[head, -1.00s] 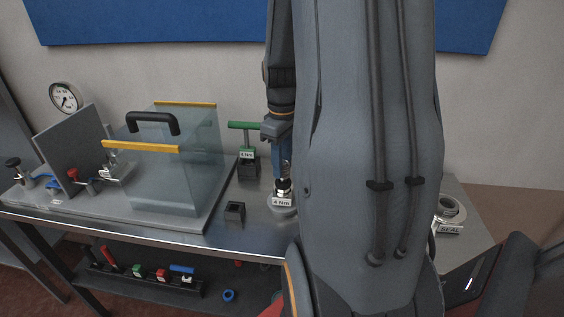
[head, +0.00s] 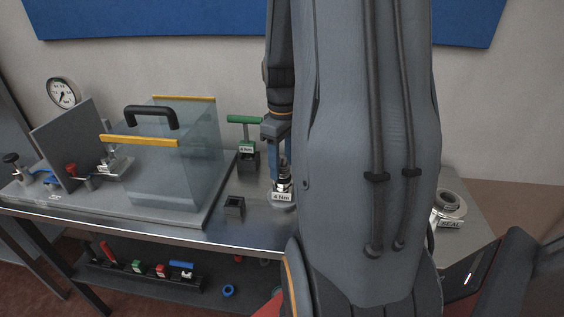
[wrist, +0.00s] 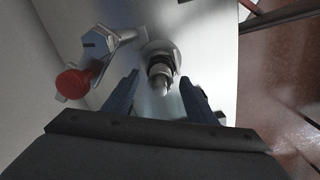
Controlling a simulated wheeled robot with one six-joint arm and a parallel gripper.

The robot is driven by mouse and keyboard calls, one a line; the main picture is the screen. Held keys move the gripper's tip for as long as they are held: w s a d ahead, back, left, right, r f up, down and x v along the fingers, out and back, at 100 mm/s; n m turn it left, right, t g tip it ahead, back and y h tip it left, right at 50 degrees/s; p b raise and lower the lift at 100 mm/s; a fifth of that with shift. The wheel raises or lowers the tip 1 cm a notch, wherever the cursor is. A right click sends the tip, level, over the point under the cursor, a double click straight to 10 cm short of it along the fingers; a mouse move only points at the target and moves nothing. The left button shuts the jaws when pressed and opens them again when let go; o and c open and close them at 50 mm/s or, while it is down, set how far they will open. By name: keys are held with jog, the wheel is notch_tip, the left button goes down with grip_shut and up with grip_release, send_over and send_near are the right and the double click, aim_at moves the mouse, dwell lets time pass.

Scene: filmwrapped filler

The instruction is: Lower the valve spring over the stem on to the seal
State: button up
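My gripper (wrist: 160,98) is open, with its two dark blue fingers apart. In the wrist view a metal fitting with a narrow rounded tip (wrist: 160,80) stands between the fingers, with a gap on each side. In the head view my gripper (head: 280,152) points down over this bench fitting (head: 282,184), which has a "4 Nm" label at its foot. A metal ring-shaped part (head: 450,203) with a "SEAL" label lies at the right of the bench, partly behind my arm. I cannot make out a separate valve spring.
A clear guard box (head: 165,165) with yellow edges stands left on the grey plate. A green T-handled tool (head: 244,120) and a small dark open block (head: 234,206) stand near my gripper. A red knob (wrist: 73,83) and a hex head (wrist: 98,42) lie left of the fingers.

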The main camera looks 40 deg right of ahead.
jog(key=shift+r+b, duration=0.85)
jog(key=shift+r, duration=3.1)
jog(key=s+a+f+m, duration=0.1)
jog(key=a+f, duration=0.2)
jog(key=a, duration=0.5)
jog(key=s+a+f+m+t+b, duration=0.1)
jog(key=a+f, duration=0.3)
jog(key=a, duration=0.4)
jog(key=s+a+f+m+b, duration=0.1)
jog(key=a+f, duration=0.2)
jog(key=a, duration=0.5)
jog(key=shift+f+m, duration=0.15)
jog(key=shift+m, duration=0.15)
